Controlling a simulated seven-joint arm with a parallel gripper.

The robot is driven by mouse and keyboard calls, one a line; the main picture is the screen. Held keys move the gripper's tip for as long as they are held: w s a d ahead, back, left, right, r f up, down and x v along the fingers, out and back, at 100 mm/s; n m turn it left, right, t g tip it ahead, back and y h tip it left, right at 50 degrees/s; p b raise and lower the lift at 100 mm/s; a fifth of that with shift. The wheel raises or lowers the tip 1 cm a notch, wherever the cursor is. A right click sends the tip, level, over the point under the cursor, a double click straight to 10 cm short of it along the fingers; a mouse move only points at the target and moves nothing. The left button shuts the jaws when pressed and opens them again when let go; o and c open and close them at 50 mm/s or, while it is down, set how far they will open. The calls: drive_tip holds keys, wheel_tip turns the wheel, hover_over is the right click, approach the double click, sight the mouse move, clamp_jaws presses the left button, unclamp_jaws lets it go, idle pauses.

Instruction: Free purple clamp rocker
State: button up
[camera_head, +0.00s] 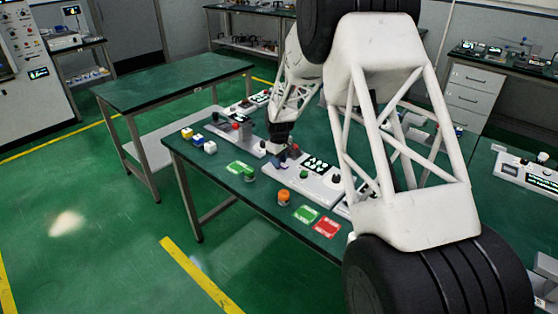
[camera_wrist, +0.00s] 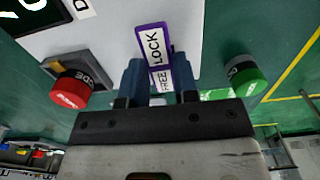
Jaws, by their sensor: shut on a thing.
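The purple clamp rocker (camera_wrist: 152,42) shows in the wrist view as a purple-framed plate with white labels, LOCK on its upper part and FREE on its lower part. It sits at the edge of a white panel (camera_wrist: 110,30). My gripper (camera_wrist: 158,75) has its two blue fingers on either side of the rocker's lower part, shut on it. The fingers hide part of the rocker's sides.
In the wrist view a red knob (camera_wrist: 71,90) stands left of my fingers and a green knob (camera_wrist: 245,76) right. In the head view an orange knob (camera_head: 284,197), a green card (camera_head: 305,214) and a red card (camera_head: 326,228) lie near the green table's front edge.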

drive_tip(key=shift+a, duration=0.1)
drive_tip(key=shift+w+a+g+h, duration=0.1)
drive_tip(key=shift+w+g+h, duration=0.1)
drive_tip(key=shift+g+h, duration=0.7)
drive_tip(key=o, duration=0.9)
drive_tip(key=shift+v, duration=3.85)
